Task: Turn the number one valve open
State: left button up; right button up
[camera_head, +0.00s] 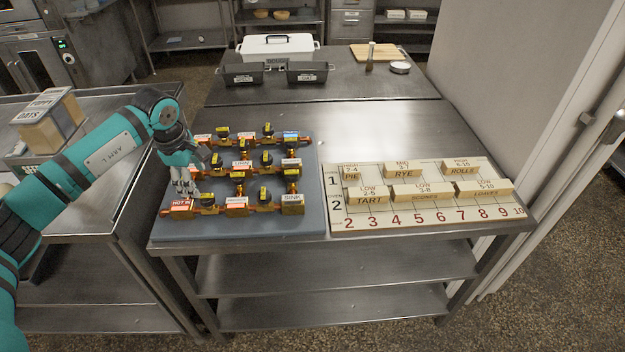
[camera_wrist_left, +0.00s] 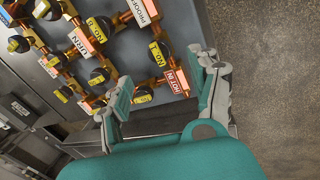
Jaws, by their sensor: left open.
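A board of brass pipes and black valves with yellow number tags lies on a blue-grey mat (camera_head: 325,205) at the table's left. The head view is too small to read the tags. My left gripper (camera_head: 185,190) is open above the board's near left corner, close to the red HOT IN label (camera_head: 181,206). In the left wrist view its fingers (camera_wrist_left: 163,95) are spread, with a yellow-tagged valve (camera_wrist_left: 141,96) partly hidden by one finger. Another tagged valve (camera_wrist_left: 157,54) is beyond the fingers, between HOT IN and PROOFER; its number is not surely legible. My right gripper is not in view.
A cream number board (camera_head: 430,216) with wooden label blocks lies to the right of the mat. Black tins (camera_head: 243,76), a white lidded box (camera_head: 278,48) and a cutting board (camera_head: 375,53) stand farther back. The steel surface (camera_head: 370,130) behind the boards is clear.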

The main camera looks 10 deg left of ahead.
pick_arm(q)
jog(key=b+v, duration=0.2)
jog(key=v, duration=0.7)
jog(key=d+f+h, duration=0.3)
jog(key=d, duration=0.5)
jog(key=d+f+h, duration=0.3)
jog(key=d+h, duration=0.1)
jog(key=d, duration=0.5)
jog(key=d+r+n+t+h, duration=0.4)
jog(key=d+n+h, duration=0.3)
jog(key=d, duration=0.4)
jog(key=shift+s+d+h, duration=0.3)
jog(key=shift+s+h, duration=0.05)
jog(key=shift+h, duration=0.25)
